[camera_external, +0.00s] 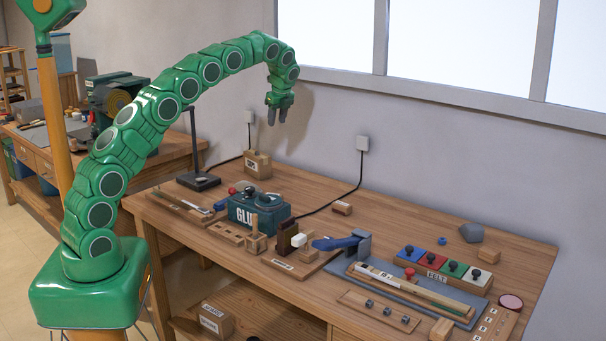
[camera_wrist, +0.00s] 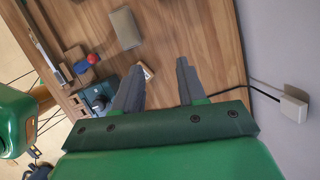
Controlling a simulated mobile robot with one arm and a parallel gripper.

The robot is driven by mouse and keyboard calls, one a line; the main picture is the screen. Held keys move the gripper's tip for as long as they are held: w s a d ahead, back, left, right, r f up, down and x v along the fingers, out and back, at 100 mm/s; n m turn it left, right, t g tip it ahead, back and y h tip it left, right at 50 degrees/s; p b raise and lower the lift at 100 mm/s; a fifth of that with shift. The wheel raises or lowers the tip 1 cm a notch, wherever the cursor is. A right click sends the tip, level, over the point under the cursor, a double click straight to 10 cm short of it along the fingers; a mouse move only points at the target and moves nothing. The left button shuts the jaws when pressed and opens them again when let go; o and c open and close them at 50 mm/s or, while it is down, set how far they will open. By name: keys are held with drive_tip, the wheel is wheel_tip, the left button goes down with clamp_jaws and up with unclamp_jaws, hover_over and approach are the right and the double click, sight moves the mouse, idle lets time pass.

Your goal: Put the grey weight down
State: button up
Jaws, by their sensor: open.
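A dark grey faceted block (camera_external: 472,232), which looks like the grey weight, rests on the back right of the workbench (camera_external: 520,258). My gripper (camera_external: 278,118) hangs high above the back left of the bench, near the wall and far to the left of that block. Its two grey fingers point down and are apart. In the wrist view my gripper (camera_wrist: 158,66) is open, with nothing between the fingers. The grey block cannot be made out in the wrist view.
A green glue box (camera_external: 257,208), a dark lamp stand (camera_external: 198,181) and a wooden box (camera_external: 257,163) stand on the left of the bench. Coloured felt blocks (camera_external: 443,268) and a grey tray (camera_external: 415,292) lie at the right. A black cable runs from a wall socket (camera_external: 362,143).

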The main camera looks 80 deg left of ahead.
drive_tip(key=s+d+r+n+h, duration=0.1)
drive_tip(key=s+d+r+n, duration=0.15)
drive_tip(key=d, duration=0.95)
drive_tip(key=s+d+r+n, duration=0.1)
drive_tip(key=s+d+r, duration=0.15)
drive_tip(key=d, duration=0.85)
drive_tip(key=s+d+r+n+h, duration=0.1)
drive_tip(key=s+d+n, duration=0.15)
drive_tip(key=d, duration=0.95)
drive_tip(key=s+d+f+n, duration=0.2)
drive_tip(key=s+d+f, duration=0.1)
drive_tip(key=s+d, duration=0.8)
drive_tip(key=s+d+f+n+h, duration=0.1)
drive_tip(key=s+d+f+n, duration=0.2)
drive_tip(key=s+d, duration=0.8)
drive_tip(key=s+f, duration=0.1)
drive_tip(key=s, duration=0.5)
drive_tip(key=shift+s+d, duration=0.2)
drive_tip(key=shift+d, duration=0.15)
drive_tip(key=shift+f, duration=0.1)
drive_tip(key=shift+o, duration=0.5)
